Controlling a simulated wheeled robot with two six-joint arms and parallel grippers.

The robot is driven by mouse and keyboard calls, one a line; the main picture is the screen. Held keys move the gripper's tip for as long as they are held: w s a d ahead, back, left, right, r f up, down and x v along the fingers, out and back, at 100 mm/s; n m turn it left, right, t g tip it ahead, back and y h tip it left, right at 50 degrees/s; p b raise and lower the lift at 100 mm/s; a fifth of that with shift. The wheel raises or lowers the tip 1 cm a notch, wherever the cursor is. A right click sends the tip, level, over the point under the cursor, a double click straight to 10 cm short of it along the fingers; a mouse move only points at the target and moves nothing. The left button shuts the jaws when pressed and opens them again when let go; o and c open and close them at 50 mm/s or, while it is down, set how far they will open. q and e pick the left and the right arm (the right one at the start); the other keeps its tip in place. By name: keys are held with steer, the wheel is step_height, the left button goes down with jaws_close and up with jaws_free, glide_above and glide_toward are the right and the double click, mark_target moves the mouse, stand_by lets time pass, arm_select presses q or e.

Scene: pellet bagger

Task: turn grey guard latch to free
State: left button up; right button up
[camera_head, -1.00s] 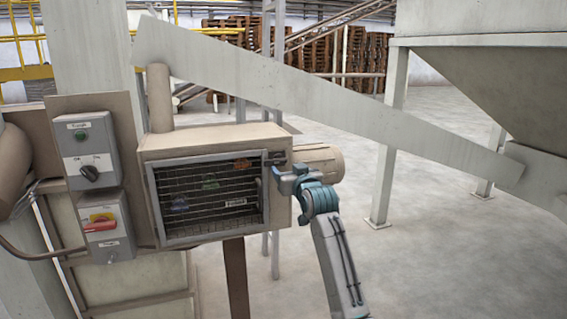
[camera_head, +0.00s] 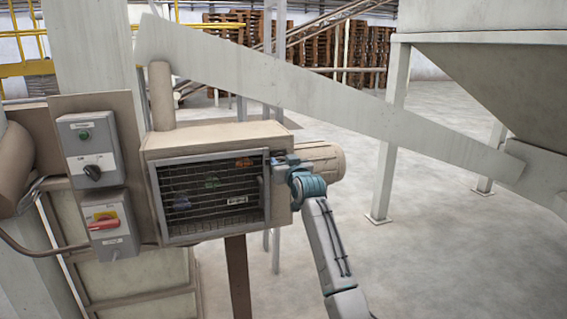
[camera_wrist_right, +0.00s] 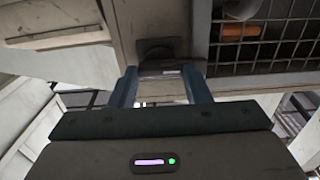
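The grey guard latch (camera_wrist_right: 158,52) is a small dark piece on the beige housing, beside the mesh guard (camera_head: 212,197). In the wrist view it lies just beyond my right gripper (camera_wrist_right: 161,75), whose two blue-grey fingers are spread apart, one on either side of it. I cannot tell whether they touch it. In the head view my right gripper (camera_head: 283,164) is at the upper right corner of the guard and mostly hides the latch. The guard looks closed over the opening. My left gripper is not in view.
Left of the guard are a control box with a black knob (camera_head: 92,172) and one with a red handle (camera_head: 104,224). A beige motor (camera_head: 322,160) sits just right of my gripper. A slanted chute (camera_head: 330,105) passes above.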

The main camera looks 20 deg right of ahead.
steer(key=shift+c, duration=1)
steer(key=shift+m, duration=0.3)
steer(key=m+p, duration=0.2)
steer(key=shift+m, duration=0.4)
steer(key=m+p, duration=0.2)
steer(key=m, duration=0.3)
steer(key=shift+d+p, duration=0.1)
steer(key=shift+p, duration=0.25)
steer(key=m+p, duration=0.3)
steer(key=m, duration=0.3)
steer(key=shift+f+m+p, duration=0.2)
steer(key=shift+m+p, duration=0.9)
steer(key=shift+m, duration=0.6)
